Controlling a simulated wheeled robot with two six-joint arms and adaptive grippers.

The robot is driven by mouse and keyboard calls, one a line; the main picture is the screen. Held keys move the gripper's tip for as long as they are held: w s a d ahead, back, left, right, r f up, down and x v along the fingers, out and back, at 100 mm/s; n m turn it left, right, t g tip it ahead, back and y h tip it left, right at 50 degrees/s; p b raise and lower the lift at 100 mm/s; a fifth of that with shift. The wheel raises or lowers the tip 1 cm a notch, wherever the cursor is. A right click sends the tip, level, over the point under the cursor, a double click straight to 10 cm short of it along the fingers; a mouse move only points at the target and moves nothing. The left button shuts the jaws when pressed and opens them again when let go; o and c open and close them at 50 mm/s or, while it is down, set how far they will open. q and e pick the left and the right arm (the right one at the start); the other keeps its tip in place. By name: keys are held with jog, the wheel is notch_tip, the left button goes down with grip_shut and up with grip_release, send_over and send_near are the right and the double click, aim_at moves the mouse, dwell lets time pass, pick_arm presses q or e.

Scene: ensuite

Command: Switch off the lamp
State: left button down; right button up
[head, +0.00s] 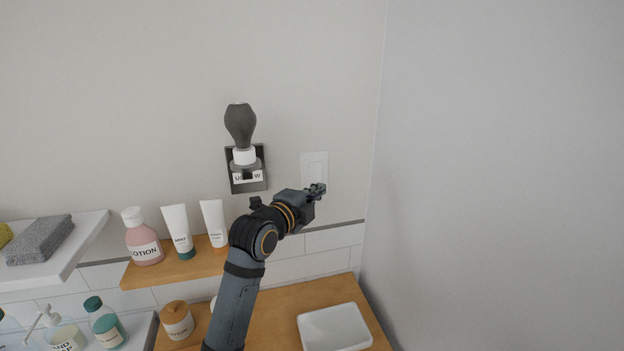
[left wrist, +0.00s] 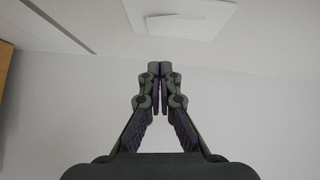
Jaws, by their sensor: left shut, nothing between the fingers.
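The lamp (head: 240,125) is a dark grey bulb in a white collar on a dark wall plate. Its bulb looks unlit. A white wall switch (head: 314,168) is mounted to the right of the lamp. My left gripper (head: 318,189) is shut and empty, at the lower part of the switch in the head view. I cannot tell there whether it touches. In the left wrist view the fingertips of my left gripper (left wrist: 160,68) are together, and the white switch plate (left wrist: 190,18) shows beyond them at the top. My right gripper is not in view.
A wooden shelf (head: 140,275) below the lamp holds a pink lotion bottle (head: 143,240) and two white tubes (head: 178,228). A white basin (head: 334,328) stands on the wooden counter (head: 282,300). A side wall (head: 500,180) closes off the right. The wall around the switch is clear.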

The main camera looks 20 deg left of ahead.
aim_at(320, 180)
pick_arm(q)
jog(key=w+a, duration=0.1)
jog(key=w+a+p, duration=0.1)
jog(key=w, duration=0.1)
jog(key=shift+a+f, duration=0.1)
jog(key=shift+f, duration=0.1)
jog(key=shift+w+a+f, duration=0.1)
jog(key=shift+a, duration=0.15)
jog(key=shift+d, duration=0.2)
